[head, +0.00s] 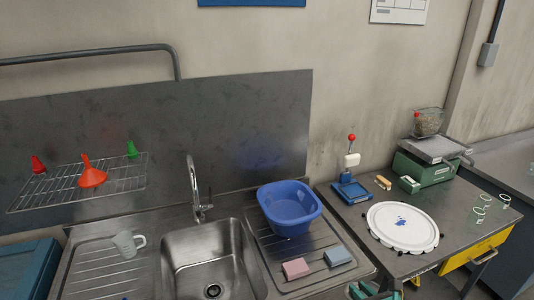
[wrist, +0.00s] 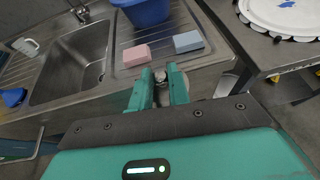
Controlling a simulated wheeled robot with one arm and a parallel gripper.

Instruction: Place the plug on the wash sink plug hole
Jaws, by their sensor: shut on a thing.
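My gripper (wrist: 160,82) is shut on a small grey metal piece, the plug (wrist: 160,76), which shows between the teal fingertips in the wrist view. Most of the plug is hidden by the fingers. In the head view, teal parts of my gripper (head: 370,290) show at the bottom edge, in front of the drainer's right end. The wash sink (head: 205,252) is left of my gripper and also shows at the left of the wrist view (wrist: 72,62). Its dark, round plug hole (head: 213,290) lies in the basin floor, uncovered.
A pink sponge (head: 296,268) and a blue sponge (head: 338,256) lie on the right drainer, near a blue tub (head: 290,207). A tap (head: 195,190) stands behind the basin. A side table (head: 440,248) stands right.

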